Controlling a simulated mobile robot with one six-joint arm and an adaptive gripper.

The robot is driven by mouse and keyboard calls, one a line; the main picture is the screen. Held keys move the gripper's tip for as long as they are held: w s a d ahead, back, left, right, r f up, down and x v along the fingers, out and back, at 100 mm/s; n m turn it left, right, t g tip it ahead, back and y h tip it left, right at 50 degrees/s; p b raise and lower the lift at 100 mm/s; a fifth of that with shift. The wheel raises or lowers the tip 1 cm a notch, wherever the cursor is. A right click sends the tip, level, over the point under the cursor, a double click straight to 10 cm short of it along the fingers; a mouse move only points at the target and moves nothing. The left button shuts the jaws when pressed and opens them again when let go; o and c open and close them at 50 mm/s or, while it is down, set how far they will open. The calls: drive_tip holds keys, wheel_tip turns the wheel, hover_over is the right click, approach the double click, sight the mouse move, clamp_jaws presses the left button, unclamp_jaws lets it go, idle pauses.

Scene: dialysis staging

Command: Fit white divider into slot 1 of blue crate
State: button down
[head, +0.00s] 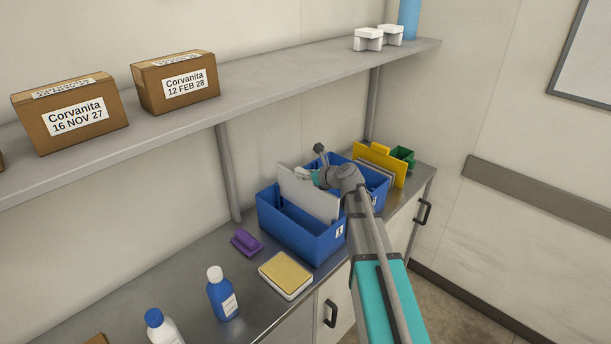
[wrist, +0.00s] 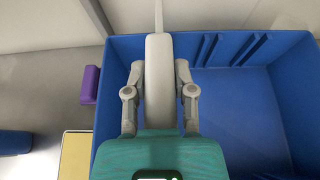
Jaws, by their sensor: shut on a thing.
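The white divider (head: 306,195) is a flat upright panel at the near blue crate (head: 290,232), its lower part inside or behind the crate's walls. I cannot tell whether its lower edge sits in a slot. My gripper (head: 322,178) is at its upper edge, shut on it. In the wrist view my gripper (wrist: 158,95) has one finger on each side of the divider's pale grip (wrist: 158,70). The divider's thin edge runs up past the crate's far wall (wrist: 120,44), left of several ribs on that wall. A numbered label (head: 339,231) shows on the crate; slot 1 is not clear.
A purple block (head: 246,242), a yellow-topped pad (head: 286,273) and bottles (head: 222,293) are on the counter. A shelf (head: 290,80) hangs above.

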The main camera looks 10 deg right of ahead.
drive_tip(key=b, duration=0.9)
hover_over(306, 210)
drive_tip(key=shift+w+f, duration=0.15)
drive_tip(key=shift+f, duration=1.35)
drive_tip(key=shift+w+f, duration=0.15)
drive_tip(key=shift+f, duration=1.35)
drive_tip(key=shift+w+f, duration=0.15)
drive_tip(key=shift+f, duration=1.35)
drive_tip(key=shift+c, duration=1.8)
unclamp_jaws()
drive_tip(key=shift+r, duration=0.1)
wheel_tip(306, 210, up, 14)
drive_tip(key=p, duration=1.4)
